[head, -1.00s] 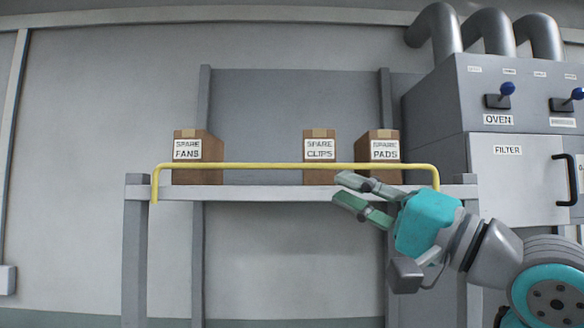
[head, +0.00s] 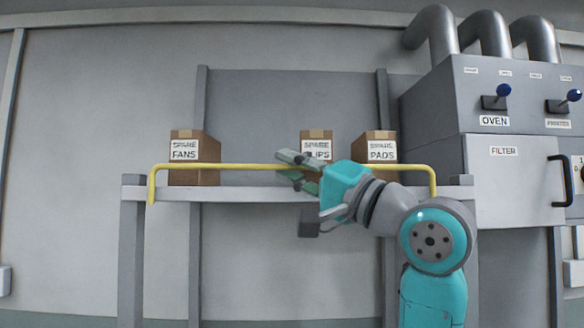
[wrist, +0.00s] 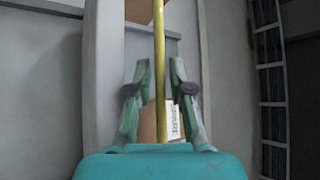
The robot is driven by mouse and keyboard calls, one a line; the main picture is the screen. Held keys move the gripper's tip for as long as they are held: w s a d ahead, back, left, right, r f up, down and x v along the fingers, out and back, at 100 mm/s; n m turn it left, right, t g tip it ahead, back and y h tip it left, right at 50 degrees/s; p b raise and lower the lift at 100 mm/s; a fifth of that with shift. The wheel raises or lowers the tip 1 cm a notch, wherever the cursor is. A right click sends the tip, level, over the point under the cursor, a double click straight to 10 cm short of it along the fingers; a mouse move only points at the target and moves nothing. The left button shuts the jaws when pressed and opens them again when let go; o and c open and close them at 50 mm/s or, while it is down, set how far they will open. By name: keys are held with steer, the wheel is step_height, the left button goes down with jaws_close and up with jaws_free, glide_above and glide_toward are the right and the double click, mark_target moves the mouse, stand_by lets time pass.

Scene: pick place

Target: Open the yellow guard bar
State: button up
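The yellow guard bar (head: 236,166) runs along the front of a grey shelf (head: 250,194), across the boxes, with both ends bent down. My gripper (head: 285,169) is at the middle of the bar, in front of the spare clips box (head: 316,134). In the wrist view the bar (wrist: 160,45) passes lengthwise between the two green fingers (wrist: 161,75). The fingers stand apart with a gap on each side of the bar, so the gripper is open. Whether the bar lies at fingertip depth is hard to tell.
The spare fans box (head: 190,156) and the spare pads box (head: 378,147) also stand on the shelf behind the bar. A grey oven cabinet (head: 490,147) with blue-knobbed levers and a black handle (head: 562,181) stands at the right. The wall space at the left is free.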

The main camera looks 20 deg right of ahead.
steer(key=shift+c, duration=0.3)
jaws_close()
steer(key=shift+s, duration=0.1)
steer(key=n+y, duration=0.1)
steer(key=s+n+y, duration=0.1)
steer(key=n, duration=0.1)
steer(key=n+y, duration=0.1)
steer(key=y, duration=0.1)
steer(key=shift+s+a+f+n, duration=0.25)
steer(key=shift+n, duration=0.15)
steer(key=s+f+n+g+y, duration=0.1)
steer(key=n+g+y, duration=0.2)
steer(key=n+g, duration=0.4)
steer(key=s+a+f+n+g+y, duration=0.1)
steer(key=f+n+g+y, duration=0.1)
steer(key=n+g, duration=0.5)
steer(key=s+f+n+g+y, duration=0.1)
steer(key=n+g+y, duration=0.3)
steer(key=n, duration=0.9)
steer(key=shift+s+a+f+n+g+y, duration=0.15)
steer(key=shift+s+f+n+g+y, duration=0.25)
steer(key=shift+g, duration=1.5)
steer(key=shift+s+g, duration=0.1)
steer(key=shift+g, duration=0.2)
